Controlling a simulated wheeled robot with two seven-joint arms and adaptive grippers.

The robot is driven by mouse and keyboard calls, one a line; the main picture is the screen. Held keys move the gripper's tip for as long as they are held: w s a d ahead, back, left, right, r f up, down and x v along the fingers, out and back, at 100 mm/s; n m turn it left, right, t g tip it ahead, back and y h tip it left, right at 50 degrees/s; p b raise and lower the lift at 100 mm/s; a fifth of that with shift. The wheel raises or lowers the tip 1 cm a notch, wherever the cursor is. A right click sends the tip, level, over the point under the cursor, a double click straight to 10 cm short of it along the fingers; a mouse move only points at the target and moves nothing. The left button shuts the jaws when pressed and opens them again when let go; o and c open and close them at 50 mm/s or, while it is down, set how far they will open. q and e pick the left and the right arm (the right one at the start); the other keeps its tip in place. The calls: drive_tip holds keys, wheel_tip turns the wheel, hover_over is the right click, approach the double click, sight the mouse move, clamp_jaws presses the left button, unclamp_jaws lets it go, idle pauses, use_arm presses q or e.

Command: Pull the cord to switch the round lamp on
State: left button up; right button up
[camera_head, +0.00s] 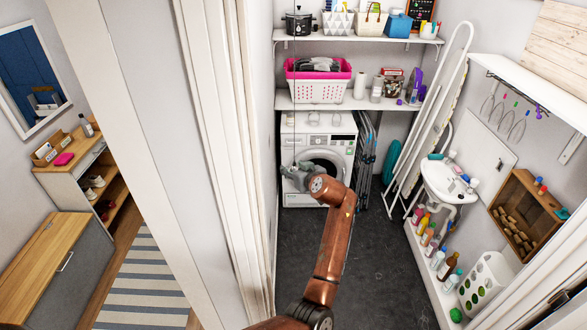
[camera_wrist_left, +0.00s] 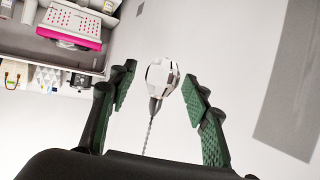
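The pull cord (camera_head: 295,125) hangs as a thin dark line in the head view, ending at my left gripper (camera_head: 293,172). In the left wrist view the beaded cord (camera_wrist_left: 150,132) ends in a faceted, glassy pull knob (camera_wrist_left: 163,76). My left gripper (camera_wrist_left: 159,72) is open, its green-padded fingers on either side of the knob with gaps showing at both sides. I cannot tell whether the knob is fully between the pads in depth. The round lamp is not in view, so its state does not show. My right gripper is not in view.
Behind the gripper stands a white washing machine (camera_head: 317,190) under shelves with a pink-rimmed basket (camera_head: 318,89). A door frame (camera_head: 217,150) is close on the left. The dark floor (camera_head: 375,265) is mostly clear.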

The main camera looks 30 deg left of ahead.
use_arm(q)
drive_tip(key=c, duration=1.1)
drive_tip(key=shift+f+b, duration=0.7)
drive_tip(key=shift+f, duration=0.4)
drive_tip(key=shift+c, duration=0.2)
drive_tip(key=o, duration=1.2)
drive_tip(key=shift+r, duration=0.1)
drive_tip(key=shift+d, duration=0.15)
drive_tip(key=v, duration=0.7)
drive_tip(key=shift+s, duration=0.15)
